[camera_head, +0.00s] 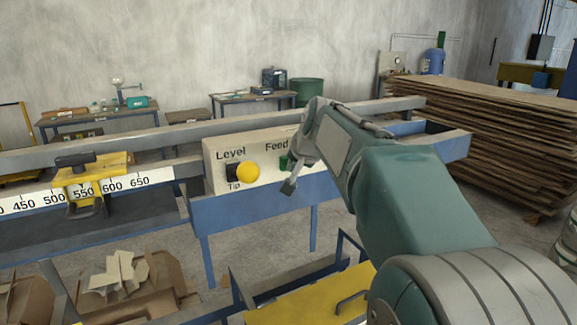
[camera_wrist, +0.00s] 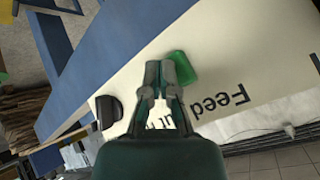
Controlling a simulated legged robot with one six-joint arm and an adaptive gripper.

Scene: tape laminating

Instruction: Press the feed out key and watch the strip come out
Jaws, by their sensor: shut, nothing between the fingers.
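The cream control panel (camera_head: 222,155) stands on a blue frame in the head view. A green key (camera_head: 284,161) by the "Feed" label is partly hidden by my gripper (camera_head: 291,186). In the wrist view the green key (camera_wrist: 182,68) sits right beside the tips of my gripper (camera_wrist: 160,68). The fingers are shut and empty. I cannot tell whether a fingertip touches the key. A black knob (camera_wrist: 108,111) is on the panel to the left of my fingers. A yellow ball-shaped knob (camera_head: 248,173) marked "Level" and "Tip" is on the panel's left. No strip can be made out.
A ruler scale (camera_head: 140,181) with a yellow clamp (camera_head: 92,170) lies left of the panel. Cardboard boxes (camera_head: 165,280) are below. A yellow-topped cart (camera_head: 300,305) stands in front. Stacked boards (camera_head: 480,135) fill the right side.

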